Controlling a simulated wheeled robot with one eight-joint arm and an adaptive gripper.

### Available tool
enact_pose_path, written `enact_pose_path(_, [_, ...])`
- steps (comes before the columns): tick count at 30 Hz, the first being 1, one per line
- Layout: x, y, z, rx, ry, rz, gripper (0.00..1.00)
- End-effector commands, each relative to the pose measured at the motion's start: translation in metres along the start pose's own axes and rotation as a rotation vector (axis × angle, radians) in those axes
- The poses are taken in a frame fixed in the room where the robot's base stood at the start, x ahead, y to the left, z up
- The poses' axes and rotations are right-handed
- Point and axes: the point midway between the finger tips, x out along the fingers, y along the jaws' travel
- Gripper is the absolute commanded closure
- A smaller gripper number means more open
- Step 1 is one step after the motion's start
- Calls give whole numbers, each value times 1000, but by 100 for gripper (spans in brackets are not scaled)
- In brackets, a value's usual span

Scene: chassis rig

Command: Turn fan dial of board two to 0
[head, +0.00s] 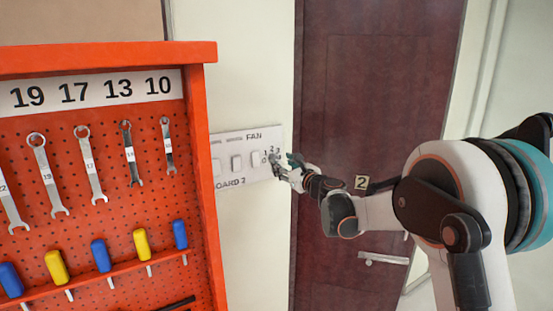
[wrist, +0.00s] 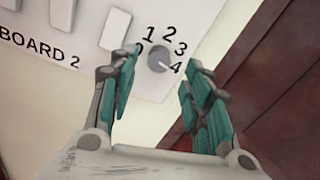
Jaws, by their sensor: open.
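Board two (head: 224,152) is a white switch panel on the wall, marked FAN and BOARD 2 in the head view. In the wrist view the panel (wrist: 92,65) shows the grey round fan dial (wrist: 158,58), with numbers 0 to 4 around it. A light mark on the dial seems to point to the lower right, toward 4. My gripper (wrist: 160,74) is open, with one teal-padded finger on each side of the dial in the picture. I cannot tell whether either finger touches it. In the head view my gripper (head: 284,164) covers most of the dial.
White rocker switches (head: 236,162) sit left of the dial on the panel. An orange pegboard (head: 205,190) with wrenches and coloured-handled tools stands close on the left. A dark red door (head: 375,90) with a handle (head: 384,258) is to the right.

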Motion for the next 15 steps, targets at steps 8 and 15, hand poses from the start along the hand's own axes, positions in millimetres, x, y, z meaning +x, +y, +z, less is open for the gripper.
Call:
enact_pose_path(8, [42,0,1,-1,0,1,55])
enact_pose_path(15, [53,0,0,-1,0,1,55])
